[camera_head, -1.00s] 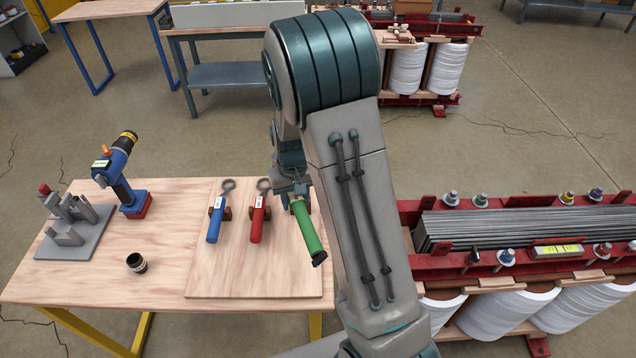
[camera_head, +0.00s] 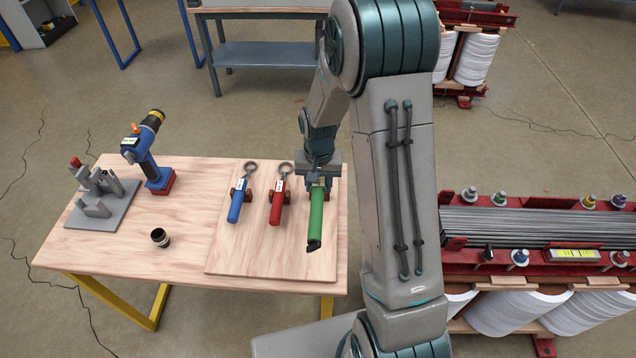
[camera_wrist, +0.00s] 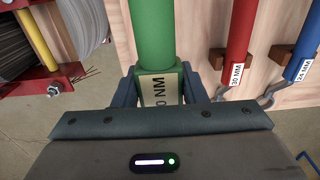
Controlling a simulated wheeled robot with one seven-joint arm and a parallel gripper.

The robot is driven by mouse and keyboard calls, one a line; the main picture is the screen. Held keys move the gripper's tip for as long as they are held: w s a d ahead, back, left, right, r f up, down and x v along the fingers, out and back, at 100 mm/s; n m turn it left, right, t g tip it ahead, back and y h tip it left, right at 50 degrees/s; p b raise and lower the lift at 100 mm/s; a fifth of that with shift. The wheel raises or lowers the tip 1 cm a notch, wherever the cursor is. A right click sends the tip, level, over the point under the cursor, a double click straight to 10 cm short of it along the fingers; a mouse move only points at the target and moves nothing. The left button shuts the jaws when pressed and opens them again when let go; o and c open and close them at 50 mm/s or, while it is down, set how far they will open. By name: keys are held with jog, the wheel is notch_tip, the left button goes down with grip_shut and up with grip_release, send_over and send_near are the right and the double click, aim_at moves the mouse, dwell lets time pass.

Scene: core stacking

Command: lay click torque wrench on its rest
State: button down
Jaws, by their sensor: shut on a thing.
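The green-handled torque wrench (camera_head: 316,216) is over the right side of the wooden board, its black end toward the front edge. My gripper (camera_head: 318,184) is shut on it near its far end. In the wrist view the green wrench (camera_wrist: 152,35) runs between my fingers (camera_wrist: 160,92), with a partly hidden "NM" label. Its head is hidden behind my gripper. The rest under it is mostly hidden, and I cannot tell whether the wrench touches it. The red wrench (camera_head: 276,206) and blue wrench (camera_head: 237,204) lie parallel to its left on dark brown rests.
The board (camera_head: 255,260) lies on a wooden table (camera_head: 110,245). A blue drill (camera_head: 147,160), a grey fixture (camera_head: 98,195) and a black socket (camera_head: 160,237) stand to the left. A red-framed transformer core (camera_head: 540,255) stands to the right, beyond my arm.

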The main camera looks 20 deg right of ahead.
jog(key=shift+f+b, duration=2.65)
jog(key=shift+f, duration=0.65)
jog(key=c, duration=0.8)
grip_release()
notch_tip(320, 180, up, 12)
jog(key=shift+r, duration=0.25)
jog(key=shift+s+r, duration=0.1)
jog(key=shift+r, duration=0.6)
